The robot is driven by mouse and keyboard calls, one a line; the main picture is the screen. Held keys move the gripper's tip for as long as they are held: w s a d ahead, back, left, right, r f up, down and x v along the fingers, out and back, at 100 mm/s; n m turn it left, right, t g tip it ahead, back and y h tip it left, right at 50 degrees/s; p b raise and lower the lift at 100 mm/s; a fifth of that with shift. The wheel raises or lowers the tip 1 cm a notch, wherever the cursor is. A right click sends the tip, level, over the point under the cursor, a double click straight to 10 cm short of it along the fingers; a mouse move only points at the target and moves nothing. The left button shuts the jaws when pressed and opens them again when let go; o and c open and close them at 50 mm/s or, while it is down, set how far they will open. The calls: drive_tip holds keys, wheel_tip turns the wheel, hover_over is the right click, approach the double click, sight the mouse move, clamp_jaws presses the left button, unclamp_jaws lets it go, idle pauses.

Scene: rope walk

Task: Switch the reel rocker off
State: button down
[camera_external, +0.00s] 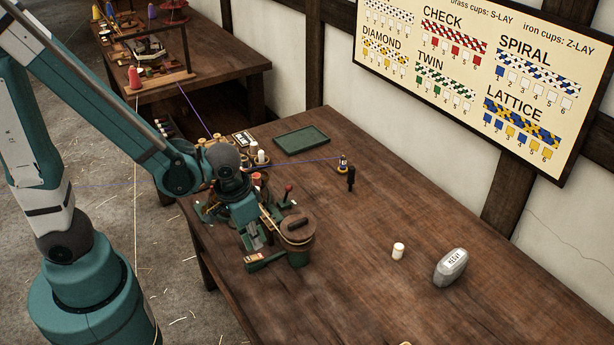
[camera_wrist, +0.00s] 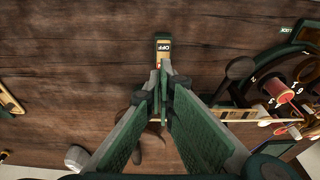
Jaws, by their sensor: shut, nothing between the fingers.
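The reel rocker (camera_wrist: 162,46) is a narrow green switch with a cream plate and a black OFF label, seen upside down ahead of my fingertips in the wrist view. Its near part is hidden behind the fingertips. In the external view, a small green block with a cream-and-red label (camera_external: 254,257), likely the rocker, sits near the table's front edge. My gripper (camera_wrist: 162,76) is shut and empty, its fingertips over or at the rocker's near end; I cannot tell whether they touch. In the external view, my gripper (camera_external: 262,243) points down just above that block.
A lidded round tub (camera_external: 298,244) stands close to the right of my gripper. A red-knobbed lever (camera_external: 288,189) is behind. A numbered dial with a red spool (camera_wrist: 285,96) lies to the right in the wrist view.

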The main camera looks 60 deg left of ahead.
sight(259, 257)
drive_tip(key=shift+s+f+b, duration=0.2)
drive_tip(key=shift+f, duration=0.55)
drive_tip(key=shift+s+f+b, duration=0.15)
drive_tip(key=shift+s+f, duration=0.05)
drive_tip(key=shift+f, duration=0.5)
drive_tip(key=shift+s+f+t, duration=0.15)
drive_tip(key=shift+t, duration=0.15)
drive_tip(key=shift+s+f+t+b, duration=0.3)
drive_tip(key=shift+t+b, duration=0.1)
drive_tip(key=shift+b, duration=0.15)
drive_tip(key=shift+w+r, duration=0.1)
drive_tip(key=shift+w, duration=0.25)
drive_tip(key=shift+w, duration=0.45)
drive_tip(key=shift+w, duration=0.2)
